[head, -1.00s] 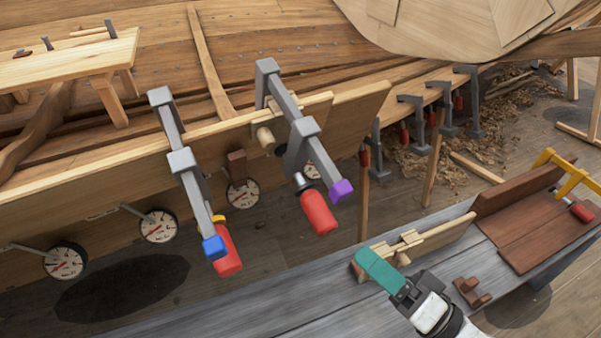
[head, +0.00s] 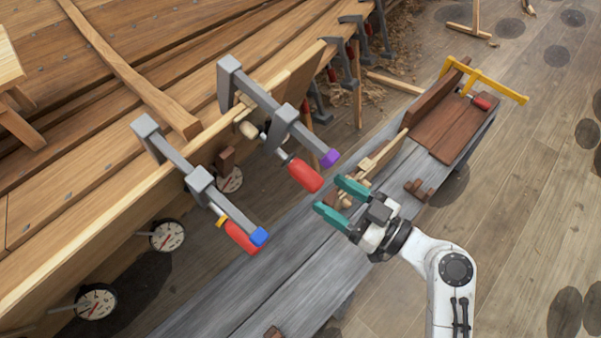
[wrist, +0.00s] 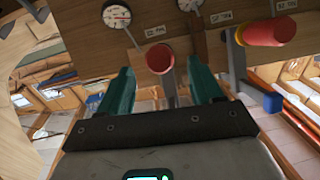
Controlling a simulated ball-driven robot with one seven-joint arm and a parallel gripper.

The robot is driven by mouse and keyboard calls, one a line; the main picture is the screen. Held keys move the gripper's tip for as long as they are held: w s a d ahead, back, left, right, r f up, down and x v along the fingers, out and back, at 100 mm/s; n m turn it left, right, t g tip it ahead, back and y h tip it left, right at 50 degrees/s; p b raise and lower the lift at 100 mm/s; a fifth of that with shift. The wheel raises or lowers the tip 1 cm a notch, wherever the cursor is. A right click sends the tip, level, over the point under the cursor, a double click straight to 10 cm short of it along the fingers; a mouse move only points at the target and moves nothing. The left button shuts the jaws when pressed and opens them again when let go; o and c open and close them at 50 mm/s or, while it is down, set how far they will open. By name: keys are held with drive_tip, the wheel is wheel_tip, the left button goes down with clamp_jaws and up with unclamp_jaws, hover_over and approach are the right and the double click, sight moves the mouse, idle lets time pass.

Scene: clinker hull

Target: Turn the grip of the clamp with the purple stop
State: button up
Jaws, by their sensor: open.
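The clamp (head: 281,121) with the purple stop (head: 330,158) hangs on the hull plank, its bar pointing down to the right. Its red grip (head: 305,175) sits below the bar, beside the purple stop. My gripper (head: 337,200) is open, its teal fingers pointing at this grip, with a small gap between tips and grip. In the wrist view, a red grip end (wrist: 160,58) shows between and beyond the open fingers; the purple stop is not visible there. A similar clamp with a blue stop (head: 259,236) and red grip (head: 242,237) is to the left.
The blue stop also shows in the wrist view (wrist: 272,103), right of the fingers. Round dials (head: 167,236) hang below the plank. A grey bench (head: 245,295) runs under the clamps, with wooden pieces (head: 419,190) and a yellow clamp (head: 490,80) farther right.

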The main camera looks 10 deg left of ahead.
sight(306, 181)
drive_tip(key=p+x, duration=0.1)
drive_tip(key=x, duration=0.6)
drive_tip(key=c, duration=1)
drive_tip(key=shift+o, duration=0.2)
drive_tip(key=shift+f+m+g+y+b, duration=0.15)
drive_tip(key=shift+m+g+y+b, duration=0.25)
drive_tip(key=shift+m+g+b, duration=0.45)
drive_tip(key=m+g+y+b, duration=0.1)
drive_tip(key=m+b, duration=0.1)
drive_tip(key=m, duration=0.1)
drive_tip(key=shift+s+a+g, duration=0.1)
drive_tip(key=shift+g, duration=0.15)
drive_tip(key=shift+s+m+g+y+b, duration=0.1)
drive_tip(key=shift+m+g+y+b, duration=0.65)
drive_tip(key=shift+m, duration=0.4)
drive_tip(key=shift+r+m+g+y+b, duration=0.1)
drive_tip(key=shift+m+g+y+b, duration=0.1)
drive_tip(key=shift+m+y, duration=0.35)
drive_tip(key=shift+r+m+g+y+b, duration=0.1)
drive_tip(key=shift+r+m+g+y, duration=0.1)
drive_tip(key=shift+m, duration=0.65)
